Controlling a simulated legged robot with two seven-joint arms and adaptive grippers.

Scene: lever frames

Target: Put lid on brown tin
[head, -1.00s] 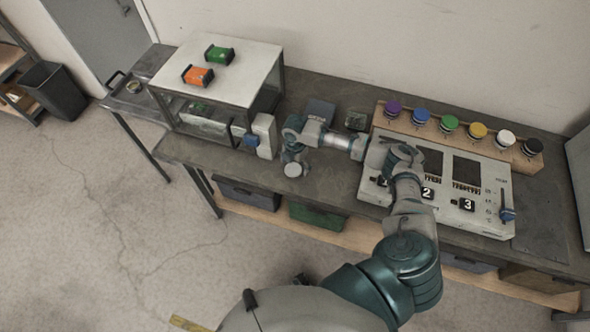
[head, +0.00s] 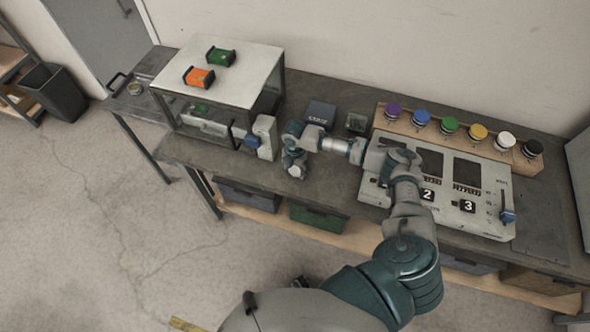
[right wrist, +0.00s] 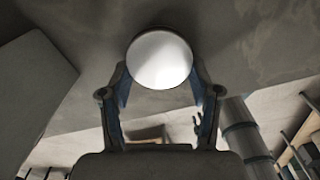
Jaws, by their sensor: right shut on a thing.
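My right gripper (head: 295,171) is over the front edge of the workbench, left of the control panel. In the right wrist view its two fingers are shut on a round pale lid (right wrist: 159,60), whose bright flat face is turned to the camera. In the head view the gripper mostly hides the lid. No brown tin can be made out for certain. A small round open container (head: 134,88) stands on the side table at the far left; it is too small to tell whether it is the tin. My left gripper is out of view.
A white-topped shelf unit (head: 245,62) with orange and green blocks stands left of my gripper. A grey control panel (head: 482,222) and a wooden rack (head: 434,125) of coloured knobs are to the right. A dark blue box (head: 320,114) lies behind. Bench space in front of the panel is narrow.

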